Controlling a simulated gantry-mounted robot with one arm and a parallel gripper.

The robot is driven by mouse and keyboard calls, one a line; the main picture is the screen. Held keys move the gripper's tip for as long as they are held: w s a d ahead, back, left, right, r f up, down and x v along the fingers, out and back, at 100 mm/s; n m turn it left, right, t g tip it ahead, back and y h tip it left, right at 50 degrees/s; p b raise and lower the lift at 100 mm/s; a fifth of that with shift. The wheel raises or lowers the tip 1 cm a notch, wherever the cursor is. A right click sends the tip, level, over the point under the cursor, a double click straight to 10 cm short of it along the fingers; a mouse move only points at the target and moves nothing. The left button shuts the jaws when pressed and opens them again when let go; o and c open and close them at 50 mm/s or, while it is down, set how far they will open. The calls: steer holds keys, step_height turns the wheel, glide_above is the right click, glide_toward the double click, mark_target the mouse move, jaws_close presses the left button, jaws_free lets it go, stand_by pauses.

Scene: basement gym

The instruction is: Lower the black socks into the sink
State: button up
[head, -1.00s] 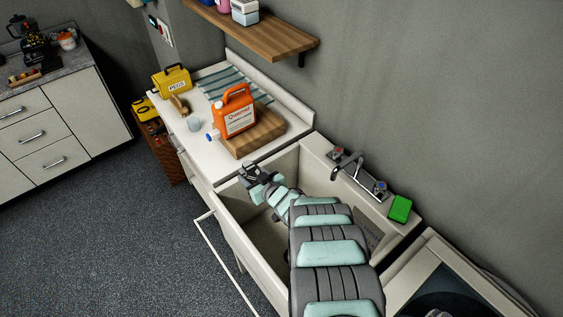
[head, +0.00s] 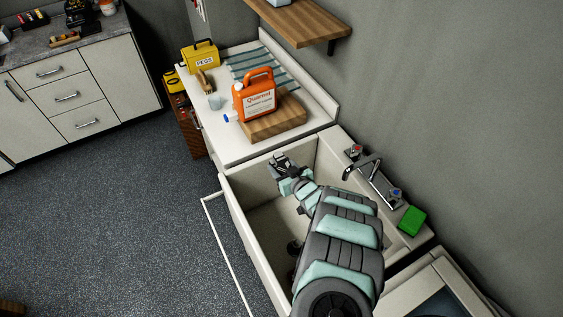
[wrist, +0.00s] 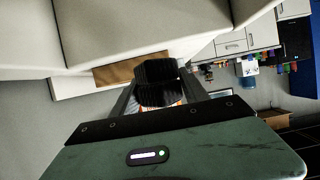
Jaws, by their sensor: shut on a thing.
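The black socks (wrist: 157,82) are a dark ribbed bundle between my gripper's fingers in the wrist view. My gripper (head: 284,163) is shut on them. In the head view it is over the far end of the white sink (head: 268,225), close to the counter edge, and the socks are hard to make out there. The height of the socks against the sink rim is unclear. My arm hides much of the sink's right and near parts. A dark round shape (head: 293,247) shows low in the basin beside my arm; I cannot tell what it is.
An orange jug (head: 254,98) and a wooden board (head: 275,118) stand on the counter past the sink. A tap (head: 365,173) and green sponge (head: 411,221) sit along the sink's right ledge. A white rail (head: 228,255) runs along the front. A shelf (head: 300,25) hangs above.

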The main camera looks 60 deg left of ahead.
steer(key=shift+s+f, duration=0.1)
steer(key=shift+f, duration=0.6)
steer(key=shift+a+f+b, duration=0.15)
steer(key=shift+f+b, duration=0.2)
steer(key=shift+f, duration=0.15)
steer(key=shift+f+b, duration=0.35)
steer(key=shift+f, duration=0.55)
step_height(320, 180, down, 26)
steer(key=b, duration=2.2)
steer(key=shift+d+b, duration=0.2)
steer(key=shift+b, duration=0.1)
steer(key=o, duration=1.5)
steer(key=shift+c, duration=0.2)
steer(key=shift+r, duration=0.1)
